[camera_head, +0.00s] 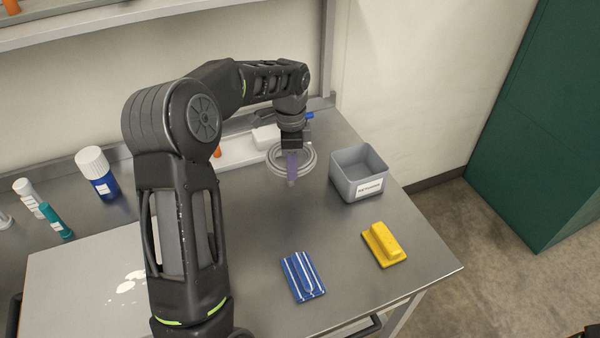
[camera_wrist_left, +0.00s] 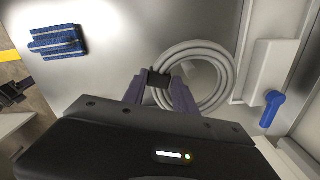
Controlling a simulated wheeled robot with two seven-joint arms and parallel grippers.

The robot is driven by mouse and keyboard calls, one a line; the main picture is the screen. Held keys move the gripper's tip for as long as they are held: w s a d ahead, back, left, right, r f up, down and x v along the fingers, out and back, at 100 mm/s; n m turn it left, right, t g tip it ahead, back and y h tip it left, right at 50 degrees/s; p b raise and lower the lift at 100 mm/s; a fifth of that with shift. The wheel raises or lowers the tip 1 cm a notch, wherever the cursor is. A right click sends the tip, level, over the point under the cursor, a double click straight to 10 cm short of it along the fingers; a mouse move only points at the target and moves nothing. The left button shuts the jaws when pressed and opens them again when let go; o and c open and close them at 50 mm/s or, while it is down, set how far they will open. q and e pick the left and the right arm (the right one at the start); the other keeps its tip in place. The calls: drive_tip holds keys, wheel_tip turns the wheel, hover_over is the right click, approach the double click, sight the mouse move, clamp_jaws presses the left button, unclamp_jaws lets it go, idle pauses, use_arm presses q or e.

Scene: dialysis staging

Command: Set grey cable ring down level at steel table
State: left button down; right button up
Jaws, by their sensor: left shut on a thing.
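The grey cable ring (camera_head: 272,167) is a coil of light grey cable near the back right of the steel table (camera_head: 250,220). My left gripper (camera_head: 292,168) reaches down over it, its purple fingers at the near side of the coil. In the left wrist view the fingers (camera_wrist_left: 160,88) are shut on the ring at a black band, and the coil (camera_wrist_left: 229,75) spreads out beyond them. The ring looks about level. Whether it touches the table or hangs just above it, I cannot tell.
A grey labelled bin (camera_head: 358,177) stands right of the ring. A white block with a blue lever (camera_wrist_left: 272,108) lies beside it. A blue striped block (camera_head: 302,276) and a yellow block (camera_head: 383,244) lie nearer the front. The table between is clear. Bottles (camera_head: 97,172) stand left.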

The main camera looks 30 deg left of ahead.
use_arm(q)
drive_tip(key=shift+w+a+r+m, duration=0.1)
drive_tip(key=shift+w+a+m, duration=0.1)
drive_tip(key=shift+a, duration=0.2)
drive_tip(key=shift+w+a+r+m, duration=0.1)
drive_tip(key=shift+a+m, duration=0.1)
drive_tip(key=shift+a, duration=0.15)
drive_tip(key=shift+s, duration=0.1)
use_arm(e)
drive_tip(key=shift+w, duration=0.4)
use_arm(q)
drive_tip(key=shift+f+p, duration=0.6)
drive_tip(key=shift+f, duration=2.6)
use_arm(e)
drive_tip(key=shift+r, duration=0.5)
use_arm(q)
wheel_tip(320, 180, down, 3)
drive_tip(key=shift+f+p, duration=0.1)
drive_tip(key=shift+p, duration=0.3)
drive_tip(key=shift+f, duration=0.25)
use_arm(e)
drive_tip(key=shift+s+d+r, duration=0.1)
drive_tip(key=shift+r, duration=0.25)
